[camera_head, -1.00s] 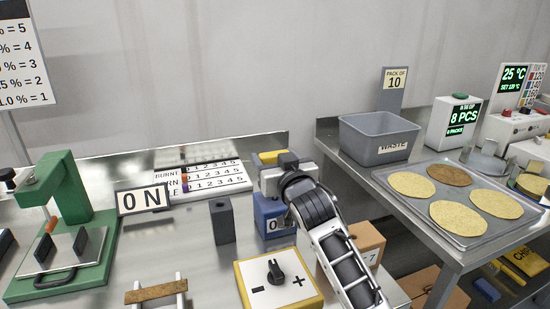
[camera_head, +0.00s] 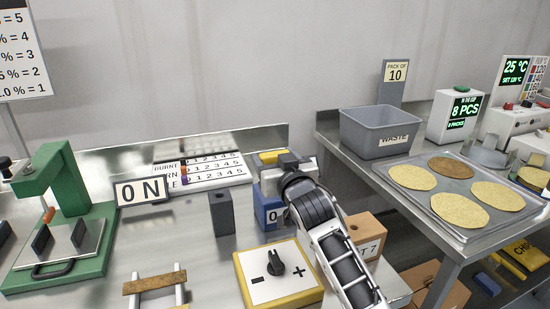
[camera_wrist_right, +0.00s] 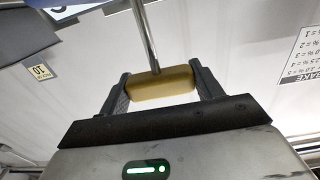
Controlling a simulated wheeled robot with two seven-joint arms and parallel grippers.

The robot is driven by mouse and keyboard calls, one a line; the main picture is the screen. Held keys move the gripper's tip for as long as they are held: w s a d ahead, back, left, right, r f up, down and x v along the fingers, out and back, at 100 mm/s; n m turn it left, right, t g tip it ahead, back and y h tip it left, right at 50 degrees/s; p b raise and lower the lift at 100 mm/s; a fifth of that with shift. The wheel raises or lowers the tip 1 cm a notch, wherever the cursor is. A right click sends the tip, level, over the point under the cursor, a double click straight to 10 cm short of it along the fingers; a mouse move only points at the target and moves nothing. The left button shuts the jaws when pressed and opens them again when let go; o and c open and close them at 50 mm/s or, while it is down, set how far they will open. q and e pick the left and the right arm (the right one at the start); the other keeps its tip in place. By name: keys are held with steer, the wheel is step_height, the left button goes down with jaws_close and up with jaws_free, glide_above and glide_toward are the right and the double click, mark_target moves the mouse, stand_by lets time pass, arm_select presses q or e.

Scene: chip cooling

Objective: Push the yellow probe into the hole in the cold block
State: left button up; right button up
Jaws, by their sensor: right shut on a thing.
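The yellow probe (camera_wrist_right: 160,84) shows in the right wrist view as a yellow handle with a thin metal rod. My right gripper (camera_wrist_right: 163,88) is shut on the handle, one finger at each end. In the head view the yellow handle (camera_head: 270,157) shows at the gripper (camera_head: 282,164), above the far side of a blue block (camera_head: 266,214) marked "0". This looks like the cold block; my right arm partly covers it and its hole does not show. The rod's tip is out of view. My left gripper is not in view.
A grey block (camera_head: 221,213) with a dark hole on top stands left of the blue block. A yellow-edged knob box (camera_head: 246,292) is in front, a cardboard box (camera_head: 371,236) to the right.

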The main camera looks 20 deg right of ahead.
arm_select(q)
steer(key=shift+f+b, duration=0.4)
steer(key=shift+b, duration=0.2)
arm_select(e)
steer(key=shift+f, duration=1.15)
steer(key=o, duration=1.1)
steer(key=shift+c, duration=0.2)
arm_select(q)
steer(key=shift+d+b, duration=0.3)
steer(key=shift+b, duration=0.3)
arm_select(e)
steer(key=s, duration=1.6)
steer(key=shift+d, duration=0.25)
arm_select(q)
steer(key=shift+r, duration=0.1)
